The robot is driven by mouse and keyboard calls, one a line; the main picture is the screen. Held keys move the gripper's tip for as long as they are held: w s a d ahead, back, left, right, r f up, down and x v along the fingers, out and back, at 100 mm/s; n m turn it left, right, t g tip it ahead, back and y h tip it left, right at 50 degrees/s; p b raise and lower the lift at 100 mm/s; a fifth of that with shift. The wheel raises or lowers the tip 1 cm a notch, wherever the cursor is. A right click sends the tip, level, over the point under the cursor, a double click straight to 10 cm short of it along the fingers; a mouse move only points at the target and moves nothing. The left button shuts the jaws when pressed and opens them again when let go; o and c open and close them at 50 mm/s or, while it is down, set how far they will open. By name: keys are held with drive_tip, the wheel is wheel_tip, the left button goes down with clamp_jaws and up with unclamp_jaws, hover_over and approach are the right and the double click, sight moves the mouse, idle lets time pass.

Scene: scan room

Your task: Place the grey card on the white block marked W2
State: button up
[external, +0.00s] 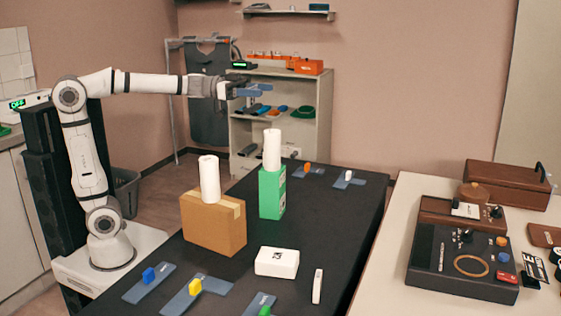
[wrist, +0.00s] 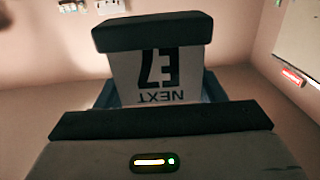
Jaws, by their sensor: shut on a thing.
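My gripper (external: 237,88) is raised high above the far left of the black table and shut on a grey card (external: 251,91). In the wrist view, my two dark fingertips (wrist: 155,76) pinch it. The white block (external: 278,262) lies on the near middle of the table, with a dark mark on top that seems to read W2 upside down. The block is well below and to the right of my gripper, and nothing rests on it.
A cardboard box (external: 213,224) and a green box (external: 272,193), each topped by a white roll, stand behind the block. Blue-grey cards with coloured tabs lie at the near edge (external: 196,296) and far end (external: 349,180). A slim white object (external: 317,286) stands right of the block.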

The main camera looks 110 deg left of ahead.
drive_tip(key=w+d+r+p, duration=0.3)
drive_tip(key=w+d+r, duration=0.2)
drive_tip(key=w, duration=0.2)
drive_tip(key=n+g+y+p, duration=0.1)
drive_tip(key=n+y+p, duration=0.3)
drive_tip(key=y+p, duration=0.3)
hover_over(280, 262)
drive_tip(key=p, duration=0.1)
wheel_tip(280, 262, down, 26)
drive_tip(key=h, duration=0.1)
wheel_tip(280, 262, down, 5)
drive_tip(key=shift+w+r, duration=0.1)
drive_tip(key=shift+r, duration=0.1)
